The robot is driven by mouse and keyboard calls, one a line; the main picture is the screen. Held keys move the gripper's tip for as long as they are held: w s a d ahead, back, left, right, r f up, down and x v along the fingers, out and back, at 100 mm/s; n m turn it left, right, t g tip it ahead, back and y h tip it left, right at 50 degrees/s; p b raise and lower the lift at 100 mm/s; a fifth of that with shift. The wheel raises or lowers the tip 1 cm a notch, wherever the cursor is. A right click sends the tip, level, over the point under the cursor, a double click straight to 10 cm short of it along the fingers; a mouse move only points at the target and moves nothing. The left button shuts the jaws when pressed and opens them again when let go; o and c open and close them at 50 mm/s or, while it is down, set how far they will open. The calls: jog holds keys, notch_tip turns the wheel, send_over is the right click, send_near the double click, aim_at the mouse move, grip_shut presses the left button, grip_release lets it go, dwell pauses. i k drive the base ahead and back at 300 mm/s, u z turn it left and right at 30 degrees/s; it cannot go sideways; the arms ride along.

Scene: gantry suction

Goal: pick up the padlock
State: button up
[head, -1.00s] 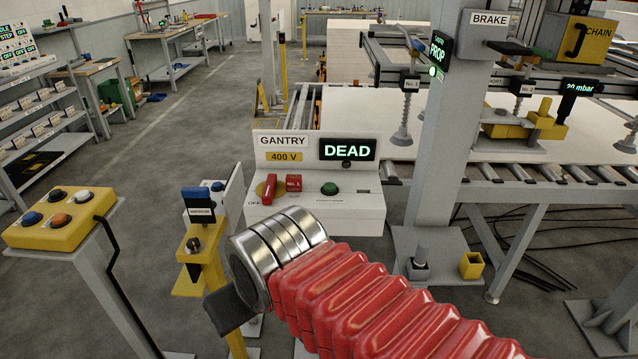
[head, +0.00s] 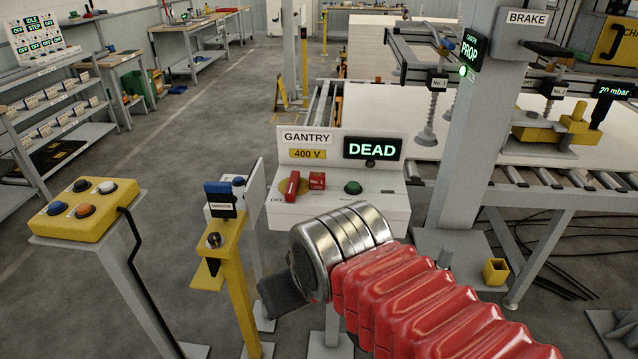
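A small red block with a label reading like "No.1" (head: 317,180) is on the white gantry panel (head: 395,207), just right of a red switch handle (head: 292,186). It may be the padlock, but it is too small to be sure. No other padlock can be made out. My gripper (head: 283,299) is at the end of my red-sleeved arm, below and in front of the panel. Only a dark part of it shows beyond the metal rings. Its fingertips cannot be made out. It looks apart from the panel.
A yellow post (head: 232,245) stands left of my gripper, and a yellow button box (head: 84,209) further left. A grey column (head: 478,150) and roller conveyor (head: 530,183) stand right. A shelf (head: 75,131) with labelled compartments is at left. Open floor lies between.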

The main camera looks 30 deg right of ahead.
aim_at(316, 178)
jog(key=u, duration=0.05)
jog(key=i, duration=1)
jog(key=z, duration=0.05)
